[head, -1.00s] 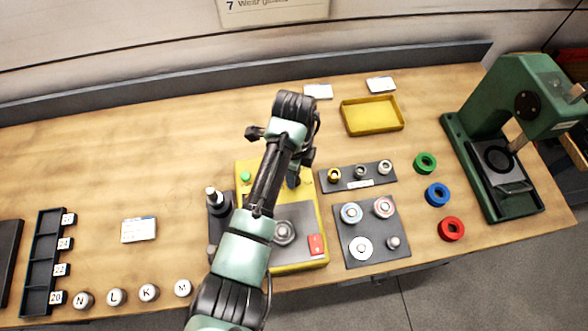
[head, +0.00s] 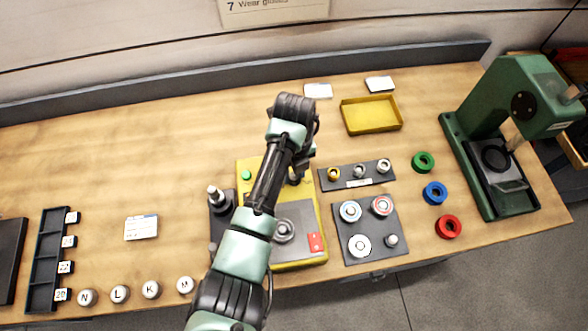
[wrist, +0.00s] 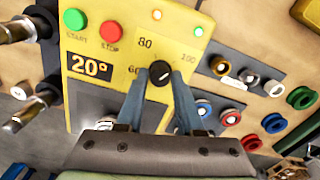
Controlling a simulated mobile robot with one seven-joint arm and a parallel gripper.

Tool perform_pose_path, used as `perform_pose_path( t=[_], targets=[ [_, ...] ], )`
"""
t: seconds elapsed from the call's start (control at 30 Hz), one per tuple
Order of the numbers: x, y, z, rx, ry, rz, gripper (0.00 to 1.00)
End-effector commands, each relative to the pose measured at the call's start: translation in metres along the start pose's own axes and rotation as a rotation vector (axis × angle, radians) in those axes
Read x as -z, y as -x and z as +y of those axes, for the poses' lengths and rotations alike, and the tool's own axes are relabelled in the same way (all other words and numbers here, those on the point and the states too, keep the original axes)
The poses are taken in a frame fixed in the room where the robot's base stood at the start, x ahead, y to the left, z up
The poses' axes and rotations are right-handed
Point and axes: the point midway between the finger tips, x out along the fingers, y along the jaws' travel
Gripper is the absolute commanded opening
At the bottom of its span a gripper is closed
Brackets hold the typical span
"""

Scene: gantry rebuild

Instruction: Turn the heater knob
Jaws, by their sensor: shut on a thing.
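The heater is a yellow box (head: 311,224) under my arm in the head view. In the wrist view its yellow panel (wrist: 80,45) carries a black round knob (wrist: 159,73) with the marks 60, 80 and 100 around it. The knob's white line points up, a little right of the 80. A display (wrist: 90,66) reads 20°. My gripper (wrist: 159,80) is shut on the knob, one blue-grey finger on each side. In the head view the arm hides the knob and most of the panel.
A green START button (wrist: 75,19) and a red STOP button (wrist: 111,32) sit on the panel. Right of the heater are a dark ring rack (head: 345,180) and a dark plate (head: 385,257) with round parts. Several coloured rings and a green press (head: 520,100) stand farther right.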

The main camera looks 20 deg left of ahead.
Motion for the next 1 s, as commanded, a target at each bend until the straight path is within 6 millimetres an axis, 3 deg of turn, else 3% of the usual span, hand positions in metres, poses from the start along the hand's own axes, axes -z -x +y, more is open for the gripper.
perform_pose_path(
  t=[0.7,0.73,0.87,1.0],
  targets=[
    [0.0000,0.0006,-0.0006,0.002,-0.077,0.000,0.00],
    [0.0000,0.0006,-0.0006,0.002,-0.077,0.000,0.40],
    [0.0000,0.0005,-0.0005,0.001,-0.076,0.000,0.63],
    [0.0000,0.0003,-0.0003,0.001,-0.076,0.000,0.66]
  ],
)
